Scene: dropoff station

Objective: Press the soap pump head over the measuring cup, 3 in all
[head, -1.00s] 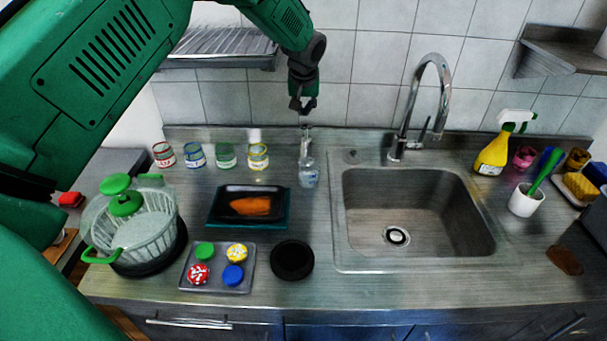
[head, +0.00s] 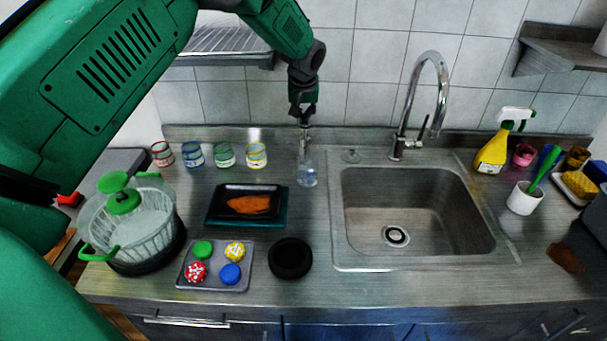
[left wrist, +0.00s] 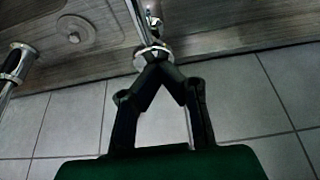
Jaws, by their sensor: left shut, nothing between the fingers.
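The soap bottle (head: 307,172) is clear with a chrome pump and stands upright on the counter, left of the sink. Its chrome pump head (left wrist: 151,57) shows in the left wrist view right at my fingertips. My left gripper (head: 304,120) is shut and empty, pointing down directly above the pump. Its closed fingertips also show in the left wrist view (left wrist: 157,66), meeting at the pump head; I cannot tell if they press on it. I cannot make out a separate measuring cup in these views. My right gripper is not in view.
The sink (head: 415,215) and its tall faucet (head: 437,95) are to the right. Several jars (head: 224,155) line the wall to the left. A dark tray (head: 262,190) with an orange piece, a black disc (head: 290,258) and a salad spinner (head: 140,235) occupy the left counter.

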